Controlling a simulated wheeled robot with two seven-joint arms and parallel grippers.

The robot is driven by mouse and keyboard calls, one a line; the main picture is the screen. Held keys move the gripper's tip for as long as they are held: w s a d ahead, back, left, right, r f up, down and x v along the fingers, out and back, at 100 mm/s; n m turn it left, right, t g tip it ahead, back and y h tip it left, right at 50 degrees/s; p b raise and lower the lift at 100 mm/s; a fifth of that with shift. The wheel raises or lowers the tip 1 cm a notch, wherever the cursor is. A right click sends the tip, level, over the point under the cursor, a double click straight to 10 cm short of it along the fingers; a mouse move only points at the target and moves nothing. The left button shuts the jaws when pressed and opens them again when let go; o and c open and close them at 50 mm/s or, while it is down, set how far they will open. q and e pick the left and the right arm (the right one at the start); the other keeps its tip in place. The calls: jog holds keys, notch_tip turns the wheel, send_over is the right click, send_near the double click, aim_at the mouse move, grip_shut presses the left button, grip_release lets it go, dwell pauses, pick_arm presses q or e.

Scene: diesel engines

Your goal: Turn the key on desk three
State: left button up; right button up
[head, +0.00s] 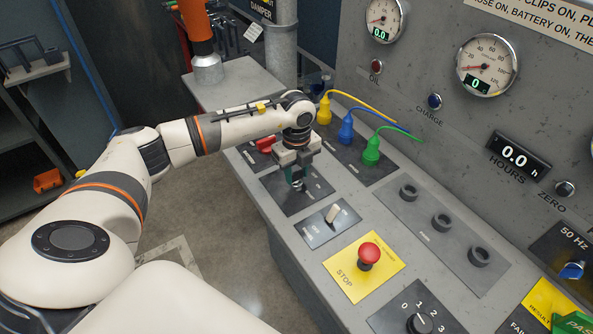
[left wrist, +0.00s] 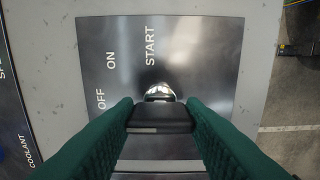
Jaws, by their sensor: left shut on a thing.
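The key switch sits on a dark metal plate (head: 300,205) on the sloping desk in the head view. In the left wrist view the plate (left wrist: 205,60) carries the words OFF, ON and START. My left gripper (head: 294,182) points down at this plate. In the left wrist view its green fingers (left wrist: 160,122) are shut on the black head of the key (left wrist: 160,118). A shiny round lock barrel (left wrist: 159,92) shows just beyond the key head. I cannot tell which word the key points to. In the head view the gripper hides the key. My right gripper is not in view.
Nearer on the desk are a toggle switch (head: 336,214), a red stop button (head: 368,254) on a yellow plate and a rotary knob (head: 420,323). Yellow (head: 324,112), blue (head: 346,130) and green (head: 371,154) plugs with cables stand behind the gripper. A red part (head: 265,145) lies close beside it.

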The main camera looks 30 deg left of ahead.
aim_at(297, 171)
pick_arm(q)
jog(key=o, duration=1)
notch_tip(297, 171, up, 12)
jog(key=b, duration=0.3)
